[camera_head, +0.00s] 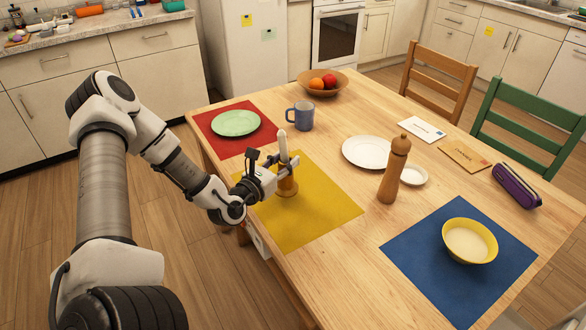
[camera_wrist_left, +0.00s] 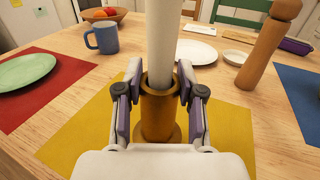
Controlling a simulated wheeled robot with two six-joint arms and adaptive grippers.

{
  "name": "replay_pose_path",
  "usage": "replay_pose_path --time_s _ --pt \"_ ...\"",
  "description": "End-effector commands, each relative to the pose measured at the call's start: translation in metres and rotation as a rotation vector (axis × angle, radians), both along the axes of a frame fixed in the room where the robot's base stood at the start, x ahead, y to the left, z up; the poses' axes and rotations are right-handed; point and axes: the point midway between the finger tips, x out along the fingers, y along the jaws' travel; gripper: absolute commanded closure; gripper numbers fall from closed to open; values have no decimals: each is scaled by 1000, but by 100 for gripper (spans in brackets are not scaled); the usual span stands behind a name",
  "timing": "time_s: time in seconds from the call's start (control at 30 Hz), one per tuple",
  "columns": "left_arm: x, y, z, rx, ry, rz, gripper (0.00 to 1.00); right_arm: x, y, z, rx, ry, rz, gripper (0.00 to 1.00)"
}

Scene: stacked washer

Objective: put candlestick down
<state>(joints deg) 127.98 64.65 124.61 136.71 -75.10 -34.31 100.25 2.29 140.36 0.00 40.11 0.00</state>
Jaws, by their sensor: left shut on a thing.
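The candlestick (camera_head: 287,186) is a brass-coloured holder with a white candle (camera_head: 282,148) standing in it. It is upright over the yellow placemat (camera_head: 318,219); its base looks to be at the mat, but I cannot tell for sure whether it touches. My left gripper (camera_head: 284,173) is shut on the candlestick from the left side. In the left wrist view the fingers flank the brass holder (camera_wrist_left: 159,112) on both sides, and the white candle (camera_wrist_left: 163,40) rises out of it. My right gripper is in neither view.
A blue mug (camera_head: 300,115) and a green plate (camera_head: 235,123) on a red placemat (camera_head: 216,142) stand behind. A wooden pepper mill (camera_head: 393,170), white plate (camera_head: 366,152) and yellow bowl (camera_head: 469,241) on a blue placemat (camera_head: 425,275) lie to the right. The yellow mat's right part is bare.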

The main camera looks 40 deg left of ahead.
Motion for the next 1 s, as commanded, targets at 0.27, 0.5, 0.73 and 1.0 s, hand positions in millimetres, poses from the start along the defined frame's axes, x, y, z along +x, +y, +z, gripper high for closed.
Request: replay_pose_path --time_s 0.27,0.5,0.73,1.0 --pt "32 0 -11 3 1 -1 100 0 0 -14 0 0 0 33" --pt "32 0 -38 -1 -1 0 100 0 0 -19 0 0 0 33" --pt "32 0 -40 -1 -2 0 100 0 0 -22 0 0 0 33" --pt "31 0 -41 -1 -1 0 37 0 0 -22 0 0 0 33"
